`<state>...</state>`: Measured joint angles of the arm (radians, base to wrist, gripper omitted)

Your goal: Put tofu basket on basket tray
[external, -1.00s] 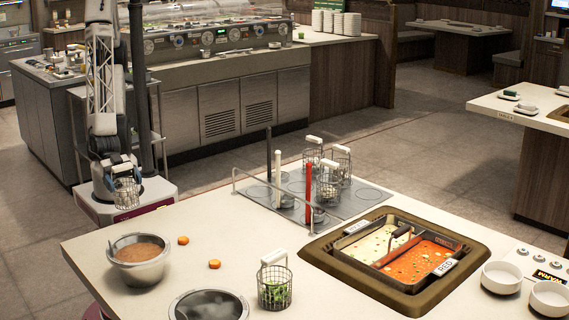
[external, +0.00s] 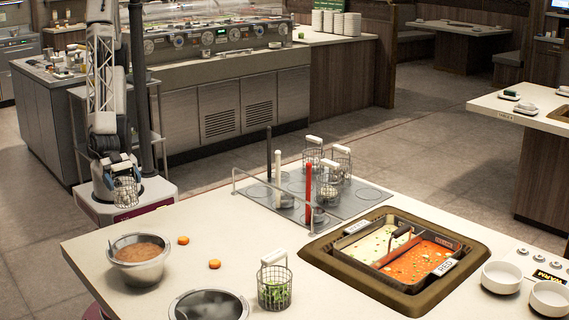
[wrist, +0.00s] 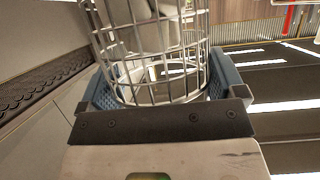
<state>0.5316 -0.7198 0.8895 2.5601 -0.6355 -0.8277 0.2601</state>
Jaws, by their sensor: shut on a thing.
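My gripper (external: 120,167) is at the far left of the external view, shut on the tofu basket (external: 126,194), a small wire basket with a pale handle. The basket hangs in the air, apart from the counter, beyond its far left corner. In the wrist view the basket's wire cage (wrist: 160,85) fills the top middle between the blue-grey fingers, with whitish blocks (wrist: 145,35) inside. The basket tray (external: 258,207) is a grey plate with round marks at the counter's far edge, to the right of my gripper. Several wire baskets stand on its right part.
Red, white and dark upright rods and a low rail (external: 234,184) stand at the tray. A two-part soup pot (external: 343,262) is right of it. A basket of greens (external: 274,287), a steel pot of brown sauce (external: 139,266) and a steaming well (external: 210,306) are nearer the front.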

